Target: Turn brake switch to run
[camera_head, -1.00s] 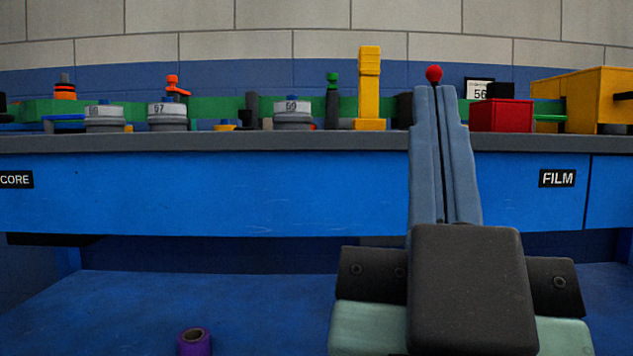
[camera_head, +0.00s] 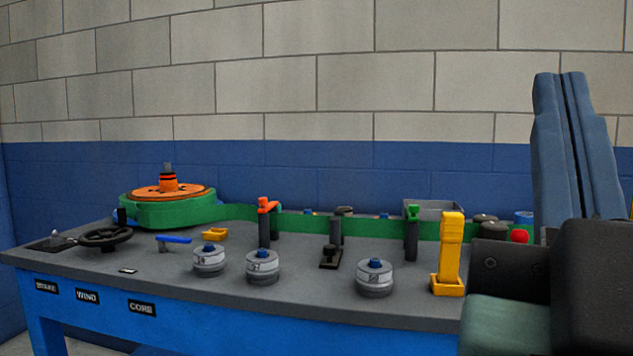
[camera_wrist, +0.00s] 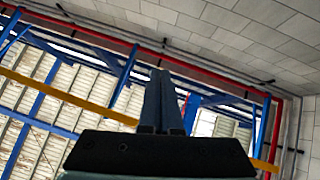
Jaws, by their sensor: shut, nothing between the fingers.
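A label that seems to read BRAKE (camera_head: 46,286) is on the table's front edge at the far left. Above it, a dark plate with a small silver lever (camera_head: 56,239) sits on the tabletop, perhaps the brake switch; its setting is too small to read. My gripper (camera_head: 560,76) is raised at the right of the head view, pointing up, far from that plate. Its blue-grey fingers are together and empty. In the wrist view my gripper (camera_wrist: 160,74) points toward the roof, with no task object there.
The grey tabletop (camera_head: 310,300) holds a black handwheel (camera_head: 104,238), a blue lever (camera_head: 174,240), several numbered grey dials (camera_head: 262,267), an orange-topped green reel (camera_head: 168,205) and a yellow post (camera_head: 451,250). The space above the table's left side is clear.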

